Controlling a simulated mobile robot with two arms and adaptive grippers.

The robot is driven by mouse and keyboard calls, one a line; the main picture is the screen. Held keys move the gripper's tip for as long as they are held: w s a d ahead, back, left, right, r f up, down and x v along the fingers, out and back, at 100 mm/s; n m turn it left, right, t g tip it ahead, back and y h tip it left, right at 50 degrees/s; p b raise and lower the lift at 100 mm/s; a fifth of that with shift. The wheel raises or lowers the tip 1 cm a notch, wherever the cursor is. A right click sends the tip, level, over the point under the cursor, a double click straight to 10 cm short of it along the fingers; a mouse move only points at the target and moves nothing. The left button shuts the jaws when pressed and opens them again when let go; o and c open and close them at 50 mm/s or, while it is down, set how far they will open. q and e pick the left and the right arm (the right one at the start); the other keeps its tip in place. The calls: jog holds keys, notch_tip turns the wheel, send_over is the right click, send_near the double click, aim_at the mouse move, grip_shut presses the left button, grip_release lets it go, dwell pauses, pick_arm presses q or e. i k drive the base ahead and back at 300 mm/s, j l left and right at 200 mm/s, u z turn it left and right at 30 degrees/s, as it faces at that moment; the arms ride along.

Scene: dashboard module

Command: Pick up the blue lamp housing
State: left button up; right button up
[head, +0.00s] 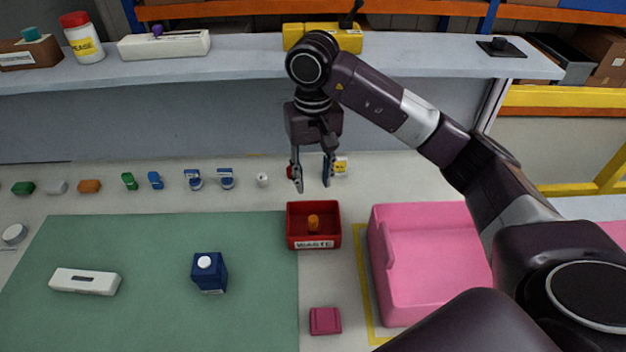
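The blue lamp housing appears to be the dark blue box (209,275) with a round white piece on top. It stands on the green mat (150,235), right of a white flat part. My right gripper (313,183) points down above the back of the bench, behind the red waste bin. Its two fingers are apart with nothing visible between them. It is well to the right of and behind the blue box, not touching it. My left gripper is not in view.
The red waste bin (313,244) holds a small orange piece. A pink bin (430,265) stands at right, and a small magenta block (325,320) lies in front. A white part (85,281) lies on the mat. Several small parts line the back, below a raised shelf (230,70).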

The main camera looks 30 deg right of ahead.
aim_at(209, 273)
jog(key=k, duration=1.5)
